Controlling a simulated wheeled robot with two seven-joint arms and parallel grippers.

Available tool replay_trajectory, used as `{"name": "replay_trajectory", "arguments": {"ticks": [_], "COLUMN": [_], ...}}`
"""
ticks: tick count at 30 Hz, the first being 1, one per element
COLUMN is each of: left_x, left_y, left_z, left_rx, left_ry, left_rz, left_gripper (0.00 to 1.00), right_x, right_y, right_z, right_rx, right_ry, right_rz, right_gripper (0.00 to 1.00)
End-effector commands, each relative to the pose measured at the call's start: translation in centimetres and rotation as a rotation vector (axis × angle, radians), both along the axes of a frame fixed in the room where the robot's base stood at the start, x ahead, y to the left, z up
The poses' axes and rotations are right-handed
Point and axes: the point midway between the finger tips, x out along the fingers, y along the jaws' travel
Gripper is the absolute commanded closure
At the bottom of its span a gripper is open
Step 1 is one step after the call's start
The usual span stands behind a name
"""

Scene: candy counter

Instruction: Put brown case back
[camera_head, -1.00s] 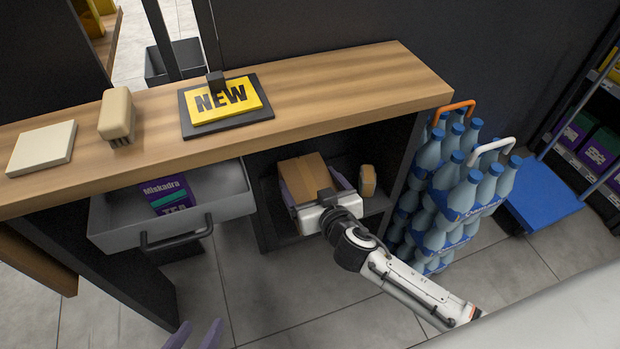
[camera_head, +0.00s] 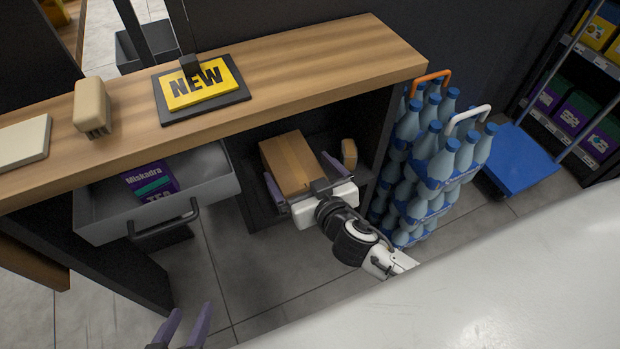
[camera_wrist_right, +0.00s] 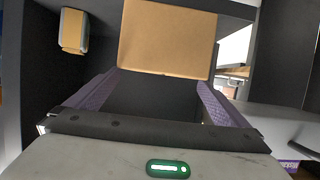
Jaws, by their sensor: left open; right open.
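The brown case, a cardboard-brown box (camera_head: 291,163), lies in the open compartment under the wooden counter. It also shows in the right wrist view (camera_wrist_right: 167,38), just beyond the fingertips. My right gripper (camera_head: 303,180) is open at the compartment, its purple fingers on either side of the box's near end in the head view. In the right wrist view (camera_wrist_right: 158,84) the space between the fingers looks empty, and contact with the box cannot be told. My left gripper (camera_head: 186,322) is open and empty at the bottom edge, low in front of the counter.
A small tan item (camera_head: 349,154) stands right of the box. A grey open drawer (camera_head: 205,188) with a purple Miskadra pack (camera_head: 150,181) juts out at left. Stacked blue bottles (camera_head: 430,165) stand close at right. A yellow NEW sign (camera_head: 200,84) is on the counter (camera_head: 310,55).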

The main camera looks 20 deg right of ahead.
Motion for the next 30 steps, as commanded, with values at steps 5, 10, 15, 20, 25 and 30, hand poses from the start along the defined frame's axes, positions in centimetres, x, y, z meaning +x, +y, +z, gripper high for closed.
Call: {"name": "replay_trajectory", "arguments": {"ticks": [5,10,15,20,25,30], "left_x": [-0.1,-0.1,-0.1,-0.1,-0.1,-0.1], "left_y": [0.2,0.2,0.2,0.2,0.2,0.2], "left_z": [0.7,0.7,0.7,0.7,0.7,0.6], "left_rx": [0.001,0.003,0.004,0.004,0.004,0.005], "left_ry": [-0.014,-0.014,-0.012,-0.011,-0.011,-0.01], "left_rz": [0.01,0.008,0.007,0.007,0.007,0.006], "left_gripper": [0.58,0.58,0.58,0.58,0.58,0.58], "right_x": [-3.6,-5.5,-7.2,-12.0,-17.3,-19.9], "right_y": [-0.1,-0.2,-0.2,0.3,1.3,1.8], "right_z": [1.4,2.1,1.5,-1.6,-3.3,-3.4], "right_rx": [0.001,0.001,0.007,0.04,0.087,0.114], "right_ry": [0.002,0.001,0.038,0.196,0.322,0.36], "right_rz": [-0.002,-0.002,0.004,0.051,0.134,0.188], "right_gripper": [0.0,0.0,0.0,0.0,0.0,0.0]}}
